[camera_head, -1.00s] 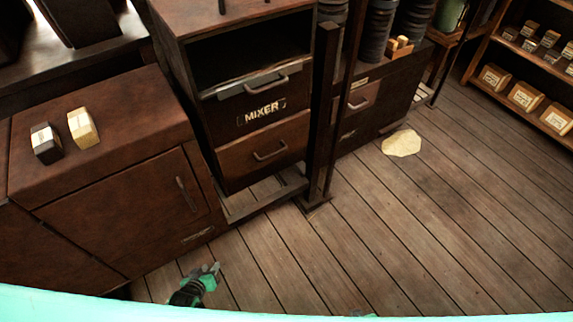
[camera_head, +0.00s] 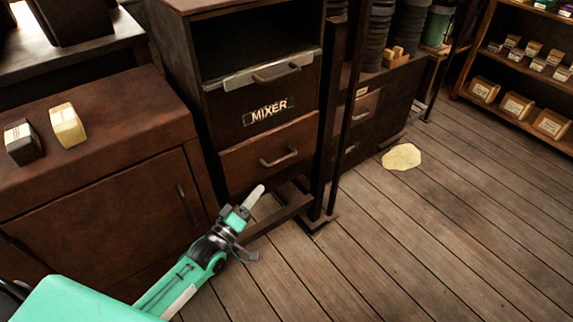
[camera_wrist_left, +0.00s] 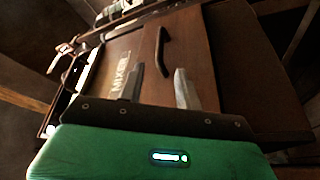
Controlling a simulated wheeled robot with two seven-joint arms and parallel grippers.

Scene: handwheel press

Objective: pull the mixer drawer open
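The mixer drawer (camera_head: 240,125) is a dark front with a white MIXER label in a tall brown cabinet, and a bar handle (camera_head: 277,73) sits at its top edge. It looks shut. A lighter brown drawer (camera_head: 240,170) with its own handle (camera_head: 279,158) is below. My left gripper (camera_head: 253,222) is low in front of the cabinet, fingers apart and empty. In the left wrist view the gripper (camera_wrist_left: 160,85) faces the cabinet front, with the label (camera_wrist_left: 121,75) and a handle (camera_wrist_left: 162,52) ahead, not touched. My right gripper is not in view.
A brown low cabinet (camera_head: 110,200) with two small boxes on top stands left. A dark post (camera_head: 335,120) rises right beside the drawers. A pale patch (camera_head: 402,157) lies on the plank floor, which is mostly clear at right. Shelves (camera_head: 530,80) stand at far right.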

